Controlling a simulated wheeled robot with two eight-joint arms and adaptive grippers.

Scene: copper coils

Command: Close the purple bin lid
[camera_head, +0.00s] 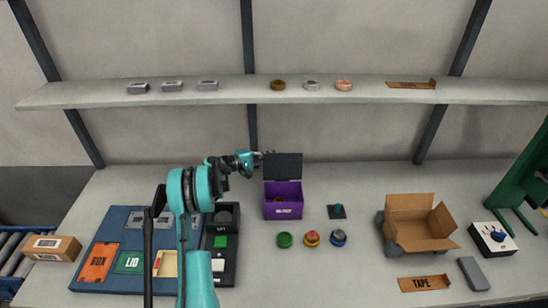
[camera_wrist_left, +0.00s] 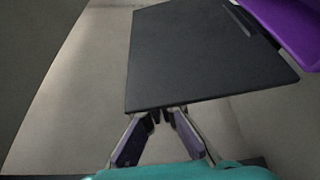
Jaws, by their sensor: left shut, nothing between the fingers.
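The purple bin (camera_head: 283,208) stands on the table near the middle, with a white label on its front. Its dark grey lid (camera_head: 284,167) is open and stands upright at the bin's back edge. My left gripper (camera_head: 263,155) is shut and empty, at the upper left edge of the lid. In the left wrist view, the lid (camera_wrist_left: 205,58) fills the middle, and a corner of the purple bin (camera_wrist_left: 292,28) shows at upper right. The fingertips (camera_wrist_left: 162,113) lie at the lid's near edge; I cannot tell whether they touch it. My right gripper is out of view.
Green, orange and blue buttons (camera_head: 311,239) sit in front of the bin. An open cardboard box (camera_head: 416,232) stands to the right. A blue tray (camera_head: 112,222) and a black panel lie left, below my left arm. A shelf (camera_head: 180,98) runs above the table.

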